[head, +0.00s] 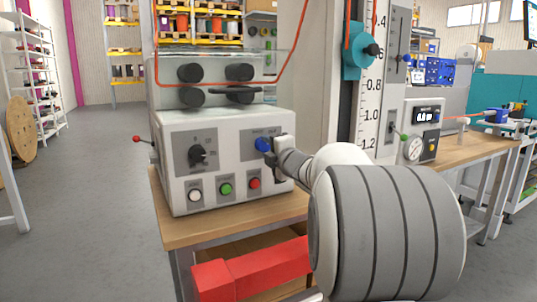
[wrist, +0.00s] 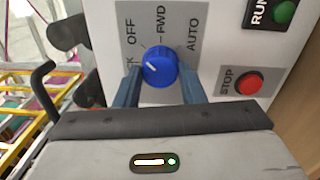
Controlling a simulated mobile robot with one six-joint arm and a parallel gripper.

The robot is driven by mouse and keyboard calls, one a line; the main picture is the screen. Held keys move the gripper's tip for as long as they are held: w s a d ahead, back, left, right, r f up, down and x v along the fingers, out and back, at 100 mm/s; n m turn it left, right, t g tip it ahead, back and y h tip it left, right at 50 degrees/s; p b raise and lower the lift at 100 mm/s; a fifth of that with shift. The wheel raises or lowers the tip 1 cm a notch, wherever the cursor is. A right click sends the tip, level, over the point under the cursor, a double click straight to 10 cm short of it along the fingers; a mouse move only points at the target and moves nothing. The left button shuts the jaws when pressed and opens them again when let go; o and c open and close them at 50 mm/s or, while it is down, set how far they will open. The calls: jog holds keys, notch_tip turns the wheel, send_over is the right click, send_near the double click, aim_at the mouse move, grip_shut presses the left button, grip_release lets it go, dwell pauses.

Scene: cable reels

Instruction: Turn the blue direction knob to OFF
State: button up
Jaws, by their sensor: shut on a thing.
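The blue direction knob (head: 262,144) is on the front panel of the white control box (head: 225,199), upper right. In the wrist view the knob (wrist: 160,68) sits between the two fingers of my gripper (wrist: 159,80), which is shut on its sides. OFF, FWD and AUTO labels show around it, with one more label at left, partly hidden by a finger. The knob's white pointer line is turned toward the left of the wrist view, around the partly hidden label and OFF; its exact setting is hard to tell. In the head view my gripper (head: 272,150) partly covers the knob's plate.
Below the knob are white, green (head: 226,189) and red (head: 254,183) buttons; the red STOP button (wrist: 249,82) is close right of my gripper in the wrist view. A black knob (head: 198,154) is at left. Rollers and an orange cable are above the box.

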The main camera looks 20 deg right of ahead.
dwell(0.4)
jog(key=o, duration=1)
jog(key=s+p, duration=0.1)
jog(key=s, duration=0.6)
jog(key=shift+s+f, duration=0.2)
jog(key=shift+s, duration=0.15)
jog(key=shift+d, duration=0.1)
